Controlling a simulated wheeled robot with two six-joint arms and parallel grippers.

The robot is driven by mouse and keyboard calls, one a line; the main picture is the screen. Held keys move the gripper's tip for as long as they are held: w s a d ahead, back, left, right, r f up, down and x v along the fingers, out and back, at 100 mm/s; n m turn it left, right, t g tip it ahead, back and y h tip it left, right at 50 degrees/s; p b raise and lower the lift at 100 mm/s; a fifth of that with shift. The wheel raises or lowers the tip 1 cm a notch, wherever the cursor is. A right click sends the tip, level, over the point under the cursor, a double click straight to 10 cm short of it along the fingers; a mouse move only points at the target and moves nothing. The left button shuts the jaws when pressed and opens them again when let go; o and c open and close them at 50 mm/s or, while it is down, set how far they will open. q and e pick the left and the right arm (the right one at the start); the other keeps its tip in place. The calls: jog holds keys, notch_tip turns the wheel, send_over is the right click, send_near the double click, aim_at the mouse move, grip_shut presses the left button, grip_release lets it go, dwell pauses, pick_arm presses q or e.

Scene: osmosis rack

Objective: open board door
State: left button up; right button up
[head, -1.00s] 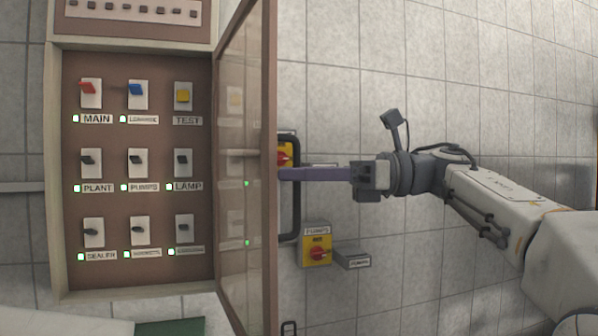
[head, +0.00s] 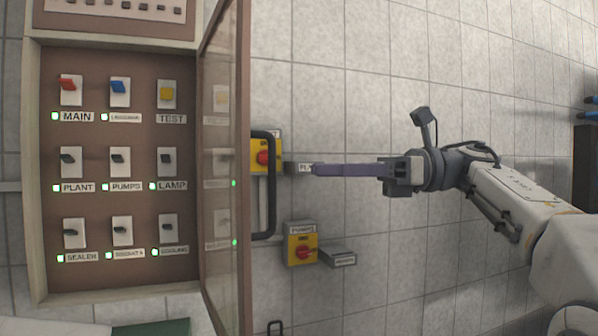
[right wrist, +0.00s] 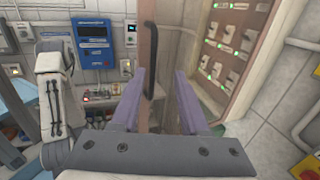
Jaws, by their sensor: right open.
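The board door (head: 221,160) is a brown-framed clear panel. It stands swung wide open at the right side of the board (head: 35,190), and the switches inside are uncovered. Its dark bar handle (head: 270,185) is on the door's outer face; in the right wrist view the handle (right wrist: 150,62) shows upright ahead of the fingers. My right gripper (head: 315,170) is right of the handle, apart from it. In the right wrist view its two purple fingers (right wrist: 160,73) are spread with nothing held between them. My left gripper is not in view.
Inside the board are several labelled switches with green lights. A yellow box with a red knob (head: 301,251) is on the tiled wall below my gripper. Another yellow box (head: 263,146) is partly hidden behind the handle. The wall area right of the door is otherwise mostly clear.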

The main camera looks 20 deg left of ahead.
jog(key=shift+v, duration=1.6)
